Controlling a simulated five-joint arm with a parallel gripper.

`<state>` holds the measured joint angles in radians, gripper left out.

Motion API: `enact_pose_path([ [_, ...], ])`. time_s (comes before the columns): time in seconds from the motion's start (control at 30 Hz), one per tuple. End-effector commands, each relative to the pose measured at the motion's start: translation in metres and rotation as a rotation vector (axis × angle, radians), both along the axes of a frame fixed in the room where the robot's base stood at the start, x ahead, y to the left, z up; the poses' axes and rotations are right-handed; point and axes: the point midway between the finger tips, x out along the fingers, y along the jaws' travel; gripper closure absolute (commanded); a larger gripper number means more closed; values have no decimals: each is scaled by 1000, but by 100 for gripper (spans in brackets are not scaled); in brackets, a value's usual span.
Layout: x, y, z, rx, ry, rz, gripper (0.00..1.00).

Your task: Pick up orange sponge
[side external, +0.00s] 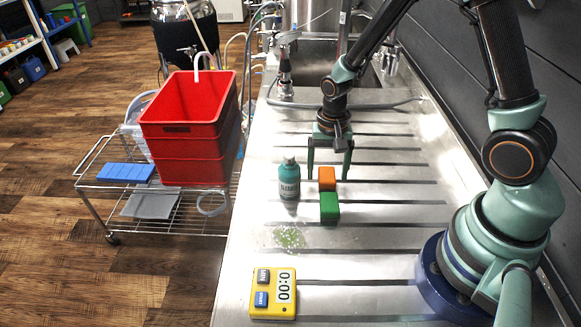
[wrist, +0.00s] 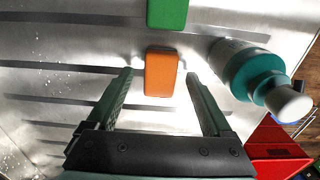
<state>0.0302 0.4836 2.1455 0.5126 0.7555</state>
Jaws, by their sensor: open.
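The orange sponge (side external: 327,178) is a small block on the steel draining counter, just behind a green block (side external: 329,207). In the wrist view the orange sponge (wrist: 161,73) lies ahead of and between my fingers, apart from both. My gripper (side external: 330,177) points down and is open and empty, its two fingers either side of and beyond the sponge in the side view. In the wrist view my gripper (wrist: 160,80) shows both fingers spread wide. The green block (wrist: 167,12) is at the top edge there.
A teal bottle (side external: 289,180) stands close left of the sponge; in the wrist view the bottle (wrist: 262,78) is just outside the right finger. A yellow timer (side external: 273,293) lies at the front. A red crate (side external: 190,125) stands on a wire cart. Counter right of the blocks is clear.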

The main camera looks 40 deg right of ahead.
Motion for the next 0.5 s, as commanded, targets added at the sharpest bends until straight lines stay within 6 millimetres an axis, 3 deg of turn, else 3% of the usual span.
enact_pose_path([
  [0.17,0,0,0,-1,-1,0,15],
  [0.37,0,0,0,0,0,0,92],
  [0.4,0,0,0,0,0,0,100],
  [0.5,0,0,0,0,0,0,100],
])
